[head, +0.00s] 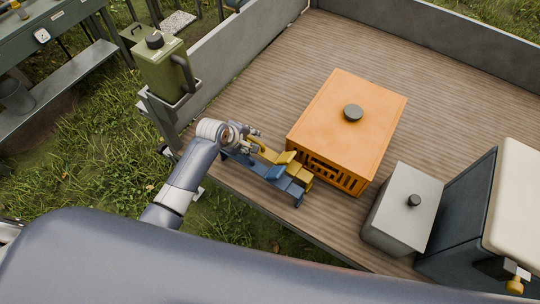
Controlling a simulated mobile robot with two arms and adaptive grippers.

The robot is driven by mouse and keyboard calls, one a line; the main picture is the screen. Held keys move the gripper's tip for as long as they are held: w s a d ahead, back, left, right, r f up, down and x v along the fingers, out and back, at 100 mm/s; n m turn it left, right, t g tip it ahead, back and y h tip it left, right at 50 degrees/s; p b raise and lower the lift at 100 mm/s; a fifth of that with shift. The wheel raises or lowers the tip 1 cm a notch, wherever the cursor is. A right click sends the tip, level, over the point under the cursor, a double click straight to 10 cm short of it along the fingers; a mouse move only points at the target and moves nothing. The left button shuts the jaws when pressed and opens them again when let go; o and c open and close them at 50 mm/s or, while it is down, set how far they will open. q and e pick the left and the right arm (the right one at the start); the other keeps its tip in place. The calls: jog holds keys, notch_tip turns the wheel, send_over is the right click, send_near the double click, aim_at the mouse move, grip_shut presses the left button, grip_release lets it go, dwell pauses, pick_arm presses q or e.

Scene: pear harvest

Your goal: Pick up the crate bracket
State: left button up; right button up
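A yellow bracket-like piece (293,167) and a blue bracket-like piece (278,175) lie close together near the edge of the wooden deck, beside an orange crate (352,120). I cannot tell from their shapes which one is the crate bracket, or whether they are joined. My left gripper (250,137) is at the left, upper end of the yellow piece, with its fingers beside or around it. The fingers are too small and overlapped to show whether they are closed on it. My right gripper is not in view.
A grey lidded box (402,208) and a dark cooler with a cream lid (480,215) stand at the right. A green canister (163,66) sits on a holder outside the low metal side wall (240,52). The wooden deck (440,115) is clear behind the crate.

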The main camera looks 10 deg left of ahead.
aim_at(254, 141)
pick_arm(q)
jog(key=shift+x, duration=1.85)
jog(key=shift+w, duration=0.1)
jog(key=shift+r, duration=0.1)
grip_shut()
